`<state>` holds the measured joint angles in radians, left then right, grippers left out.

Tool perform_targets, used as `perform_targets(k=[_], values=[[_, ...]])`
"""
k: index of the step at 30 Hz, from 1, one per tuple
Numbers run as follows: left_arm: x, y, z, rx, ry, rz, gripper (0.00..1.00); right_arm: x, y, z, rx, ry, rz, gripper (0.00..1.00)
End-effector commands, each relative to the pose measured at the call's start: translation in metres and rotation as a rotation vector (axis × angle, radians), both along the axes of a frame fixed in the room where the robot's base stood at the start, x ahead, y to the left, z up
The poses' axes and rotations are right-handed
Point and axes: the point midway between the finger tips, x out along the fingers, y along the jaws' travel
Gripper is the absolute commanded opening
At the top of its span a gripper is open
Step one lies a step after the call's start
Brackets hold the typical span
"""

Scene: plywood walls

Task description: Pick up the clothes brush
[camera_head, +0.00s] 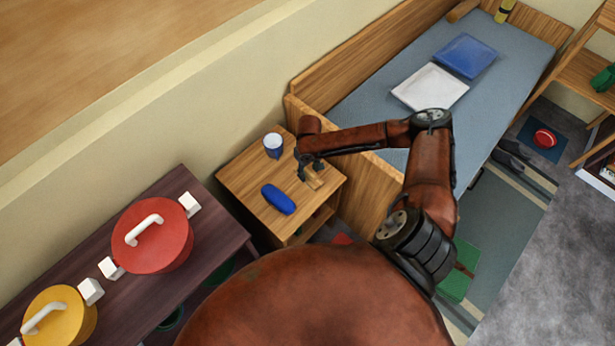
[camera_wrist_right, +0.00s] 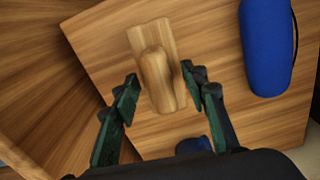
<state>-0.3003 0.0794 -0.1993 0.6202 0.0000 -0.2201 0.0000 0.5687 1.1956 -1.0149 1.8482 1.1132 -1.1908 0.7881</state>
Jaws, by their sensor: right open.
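The clothes brush (camera_head: 313,180) is a light wooden block with a rounded grip. It lies on the small wooden bedside table (camera_head: 240,174), near its right side. In the right wrist view the brush (camera_wrist_right: 158,68) sits ahead of and partly between my fingers. My right gripper (camera_head: 308,165) is over the brush in the head view, and its two fingers (camera_wrist_right: 162,95) stand apart on either side of the grip in the wrist view. Nothing is held. I cannot tell how high the fingers are above the tabletop. My left gripper is not in view.
A dark bench with a red pot (camera_head: 160,245) is at left.

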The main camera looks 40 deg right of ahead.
Motion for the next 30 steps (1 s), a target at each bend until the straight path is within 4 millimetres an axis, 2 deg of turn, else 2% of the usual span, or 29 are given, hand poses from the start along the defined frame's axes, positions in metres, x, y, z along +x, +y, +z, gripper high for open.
perform_targets(k=[2, 8, 26, 30], values=[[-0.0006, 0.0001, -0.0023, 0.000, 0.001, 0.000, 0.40, 0.0001, 0.0000, -0.0070, 0.000, -0.001, 0.001, 0.41], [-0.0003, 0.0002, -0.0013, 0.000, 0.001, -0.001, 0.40, 0.0001, -0.0003, -0.0064, -0.001, -0.002, 0.001, 0.41], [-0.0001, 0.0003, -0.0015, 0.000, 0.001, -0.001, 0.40, -0.0007, -0.0002, -0.0071, -0.001, 0.000, 0.001, 0.00], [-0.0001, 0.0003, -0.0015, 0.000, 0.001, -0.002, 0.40, -0.0006, -0.0002, -0.0071, 0.000, 0.000, 0.001, 0.00]])
